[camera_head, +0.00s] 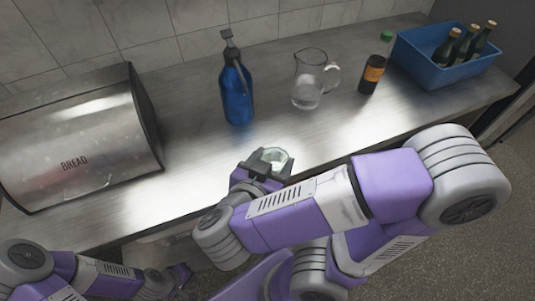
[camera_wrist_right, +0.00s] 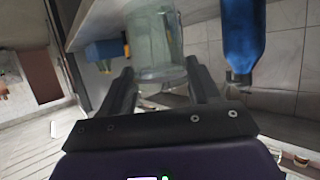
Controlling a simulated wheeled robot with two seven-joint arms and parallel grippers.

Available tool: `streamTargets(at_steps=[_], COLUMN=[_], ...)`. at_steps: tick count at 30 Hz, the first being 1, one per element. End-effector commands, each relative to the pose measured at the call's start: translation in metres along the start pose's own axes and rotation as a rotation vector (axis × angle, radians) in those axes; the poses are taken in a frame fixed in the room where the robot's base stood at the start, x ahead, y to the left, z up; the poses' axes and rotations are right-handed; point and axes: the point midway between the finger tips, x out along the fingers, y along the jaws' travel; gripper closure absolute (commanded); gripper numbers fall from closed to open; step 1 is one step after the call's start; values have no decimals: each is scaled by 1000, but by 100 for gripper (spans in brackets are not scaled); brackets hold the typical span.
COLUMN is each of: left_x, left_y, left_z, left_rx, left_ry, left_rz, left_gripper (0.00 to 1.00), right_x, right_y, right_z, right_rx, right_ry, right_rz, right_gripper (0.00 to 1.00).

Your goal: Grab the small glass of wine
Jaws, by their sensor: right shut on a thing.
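A small clear, slightly greenish glass (camera_head: 278,154) is between the fingers of my right gripper (camera_head: 268,164), at the counter's front edge. In the right wrist view the glass (camera_wrist_right: 152,38) stands between the two dark fingers (camera_wrist_right: 160,72), which are shut on it. I see no clear wine colour in it. I cannot tell whether its base touches the counter. My left gripper (camera_head: 180,277) is low at the bottom left, below the counter edge, too small to read.
On the counter (camera_head: 190,150) stand a steel bread box (camera_head: 80,140), a blue pump bottle (camera_head: 237,95), a glass pitcher (camera_head: 308,85), a dark bottle with a green cap (camera_head: 373,75) and a blue crate (camera_head: 440,70) of bottles. Bare counter lies right of the glass.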

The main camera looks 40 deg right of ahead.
Motion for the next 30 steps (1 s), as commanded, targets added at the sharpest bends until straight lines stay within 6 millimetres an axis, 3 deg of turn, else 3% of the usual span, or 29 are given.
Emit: streamTargets(at_steps=[12, 30], left_x=[7, 8], left_y=[-3, -3], left_z=[0, 0], left_rx=[0, 0], left_ry=[0, 0], left_rz=[0, 0], left_gripper=[100, 100], right_x=[-13, -15], right_y=[14, 16], right_z=[5, 5], right_rx=[1, 1], right_ry=[2, 1], right_rz=[-1, -1], right_gripper=[77, 77])
